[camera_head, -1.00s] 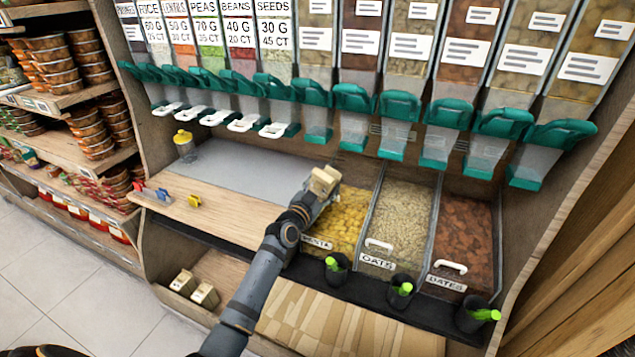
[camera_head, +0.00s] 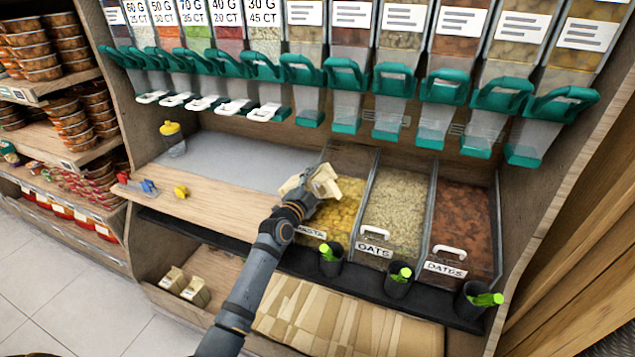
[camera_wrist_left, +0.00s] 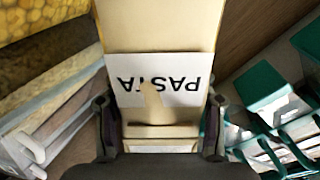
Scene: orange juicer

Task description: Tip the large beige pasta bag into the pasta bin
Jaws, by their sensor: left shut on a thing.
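The large beige pasta bag (camera_head: 322,181) is in my left gripper (camera_head: 306,192), over the upper left part of the pasta bin (camera_head: 338,216) of yellow pasta. The bag is tilted, and its far end points to the upper right. In the left wrist view the bag (camera_wrist_left: 160,30) fills the space between the two fingers of the gripper (camera_wrist_left: 160,118), and its white PASTA label (camera_wrist_left: 160,80) appears upside down. The bag's mouth is hidden, and no falling pasta shows. My right gripper is in neither view.
The oats bin (camera_head: 398,205) and dates bin (camera_head: 462,230) stand to the right. Teal-handled dispensers (camera_head: 395,80) hang behind and above. Black cups with green handles (camera_head: 331,258) line the front edge. The wooden counter (camera_head: 205,200) at left is mostly clear, with small coloured clips.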

